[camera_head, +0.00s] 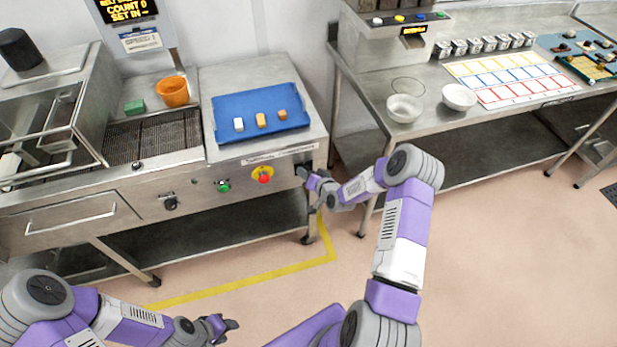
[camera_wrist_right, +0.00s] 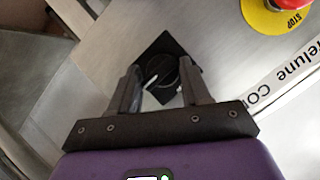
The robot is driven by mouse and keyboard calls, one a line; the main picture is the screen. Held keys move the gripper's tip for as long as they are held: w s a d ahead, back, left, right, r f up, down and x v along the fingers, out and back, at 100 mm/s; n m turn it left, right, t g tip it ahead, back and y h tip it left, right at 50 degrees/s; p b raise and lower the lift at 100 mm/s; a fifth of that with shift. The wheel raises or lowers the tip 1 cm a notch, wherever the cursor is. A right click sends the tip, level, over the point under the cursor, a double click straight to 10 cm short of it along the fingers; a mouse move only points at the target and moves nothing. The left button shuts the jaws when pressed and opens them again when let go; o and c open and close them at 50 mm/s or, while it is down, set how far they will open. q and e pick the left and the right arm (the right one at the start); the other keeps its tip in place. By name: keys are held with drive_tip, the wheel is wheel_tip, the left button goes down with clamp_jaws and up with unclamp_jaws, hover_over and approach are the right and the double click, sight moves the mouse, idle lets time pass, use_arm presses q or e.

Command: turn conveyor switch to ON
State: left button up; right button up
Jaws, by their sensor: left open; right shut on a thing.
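A black rotary switch (camera_wrist_right: 168,74) on a square black plate sits on the steel front panel. In the right wrist view its knob lies between the two fingers of my right gripper (camera_wrist_right: 166,92), with a light mark on its left side. My right gripper is shut on this knob. In the head view my right gripper (camera_head: 304,174) is at the right end of the conveyor machine's front panel (camera_head: 140,195), and the hand mostly hides the switch. Any ON lettering cannot be read. My left gripper (camera_head: 224,326) is open and empty, low in front of the machine.
A red stop button (camera_head: 264,177) on a yellow disc is just left of the right gripper. A green button (camera_head: 223,186) and another black knob (camera_head: 171,203) are further left. A blue tray (camera_head: 225,104) with small blocks lies above. Floor in front is clear.

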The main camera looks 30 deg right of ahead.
drive_tip(key=shift+w+a+r, duration=0.1)
drive_tip(key=shift+a, duration=0.3)
drive_tip(key=o, duration=0.9)
drive_tip(key=shift+d, duration=0.2)
drive_tip(key=p+v, duration=0.1)
drive_tip(key=v, duration=0.6)
drive_tip(key=shift+s, duration=0.35)
